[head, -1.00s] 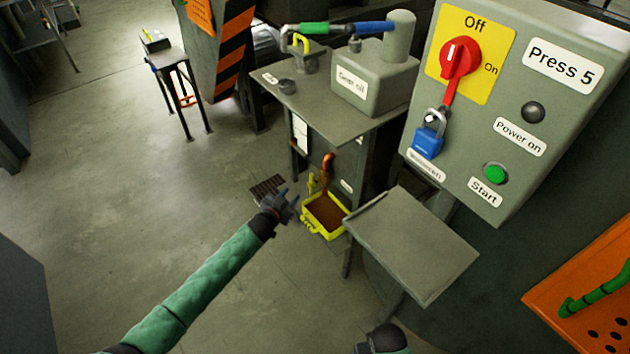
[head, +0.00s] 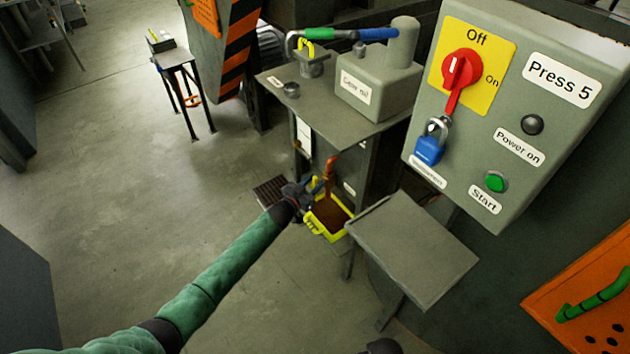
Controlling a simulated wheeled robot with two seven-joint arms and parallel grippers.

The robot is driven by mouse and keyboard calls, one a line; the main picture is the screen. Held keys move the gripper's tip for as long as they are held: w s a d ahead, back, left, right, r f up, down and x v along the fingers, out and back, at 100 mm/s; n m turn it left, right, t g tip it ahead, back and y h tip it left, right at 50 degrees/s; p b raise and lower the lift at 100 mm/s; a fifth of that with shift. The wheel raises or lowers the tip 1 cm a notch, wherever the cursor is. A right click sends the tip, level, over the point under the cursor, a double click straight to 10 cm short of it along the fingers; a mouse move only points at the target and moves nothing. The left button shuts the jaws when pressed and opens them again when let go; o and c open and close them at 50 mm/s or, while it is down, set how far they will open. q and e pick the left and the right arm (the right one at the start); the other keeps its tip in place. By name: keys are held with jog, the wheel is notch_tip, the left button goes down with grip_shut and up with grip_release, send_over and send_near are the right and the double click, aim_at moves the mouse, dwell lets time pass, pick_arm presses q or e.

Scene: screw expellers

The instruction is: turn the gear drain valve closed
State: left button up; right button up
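The gear drain is a copper-brown bent pipe (head: 330,166) on the front of the dark cabinet under the gear oil unit. Its small yellow valve handle (head: 316,184) is partly hidden beside my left gripper. A yellow tray (head: 313,222) with brown liquid stands on the floor under the pipe. My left gripper (head: 312,188) is at the handle, just left of the pipe and above the tray. It is too small and overlapped to tell whether its fingers are open, shut or touching the handle. My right gripper is not seen; only a dark part of my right arm shows at the bottom edge.
A grey side table (head: 415,250) stands close to the right of the tray. The control box (head: 520,110) has a red switch (head: 461,72) and blue padlock (head: 430,150). A floor grate (head: 268,190) lies left of the tray. Open floor lies to the left.

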pick_arm(q)
jog(key=shift+w+d, duration=0.25)
jog(key=shift+w, duration=0.1)
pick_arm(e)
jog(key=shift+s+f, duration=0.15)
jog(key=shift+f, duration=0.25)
pick_arm(q)
jog(key=shift+c, duration=0.2)
grip_shut()
jog(key=shift+f, duration=0.1)
